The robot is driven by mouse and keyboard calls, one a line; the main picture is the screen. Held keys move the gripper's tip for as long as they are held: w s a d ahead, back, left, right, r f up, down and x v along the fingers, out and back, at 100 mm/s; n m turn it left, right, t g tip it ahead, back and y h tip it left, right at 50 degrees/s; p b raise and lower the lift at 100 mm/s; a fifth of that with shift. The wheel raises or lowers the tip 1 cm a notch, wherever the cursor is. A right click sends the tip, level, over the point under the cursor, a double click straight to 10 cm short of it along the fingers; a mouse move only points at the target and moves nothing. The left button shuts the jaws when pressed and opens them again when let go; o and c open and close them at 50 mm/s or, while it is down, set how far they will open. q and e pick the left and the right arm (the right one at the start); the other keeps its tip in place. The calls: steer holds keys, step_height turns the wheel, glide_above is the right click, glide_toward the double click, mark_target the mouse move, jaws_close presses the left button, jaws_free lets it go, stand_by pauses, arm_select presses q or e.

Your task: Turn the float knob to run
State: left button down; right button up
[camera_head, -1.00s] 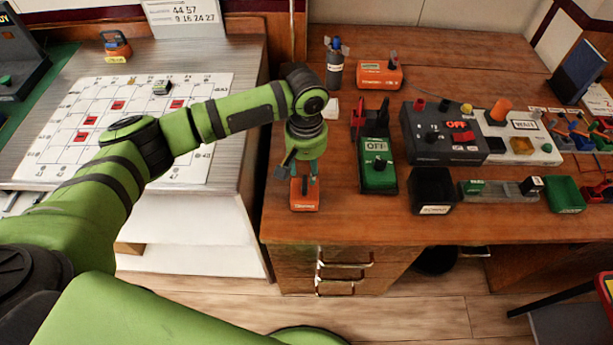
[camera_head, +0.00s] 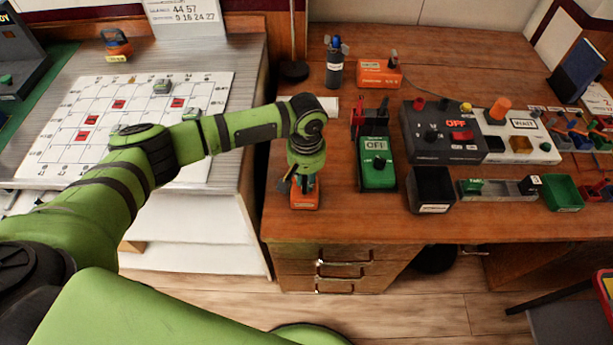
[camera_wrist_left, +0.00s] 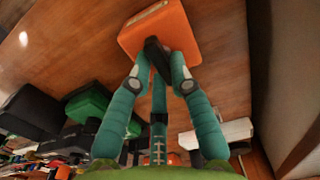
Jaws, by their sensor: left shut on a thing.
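An orange box (camera_head: 305,201) with a pale label on its front stands near the left front edge of the wooden desk. My left gripper (camera_head: 304,182) points down onto its top. In the left wrist view the teal fingers (camera_wrist_left: 158,56) are closed around a dark knob (camera_wrist_left: 155,48) on the orange box (camera_wrist_left: 165,27). The fingers cover most of the knob, so its pointing direction and any markings are hidden. The box label is too small to read. My right gripper does not show.
A second orange box (camera_head: 379,74) and a grey bottle (camera_head: 335,66) stand behind. Bare desk lies between the gripped box and the green one.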

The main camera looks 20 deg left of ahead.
arm_select(q)
steer(key=m+p, duration=0.3)
steer(key=shift+d+r, duration=0.1)
steer(key=shift+r, duration=0.1)
steer(key=m+p, duration=0.2)
steer(key=m, duration=0.1)
steer(key=shift+s+m, duration=0.15)
steer(key=shift+m, duration=0.25)
steer(key=m+p, duration=0.1)
steer(key=m, duration=0.3)
steer(key=shift+s+f+m, duration=0.1)
steer(key=shift+m, duration=0.2)
steer(key=m+p, duration=0.1)
steer(key=m, duration=0.4)
steer(key=shift+m, duration=0.3)
steer(key=c, duration=1.1)
jaws_free()
steer(key=shift+s, duration=0.1)
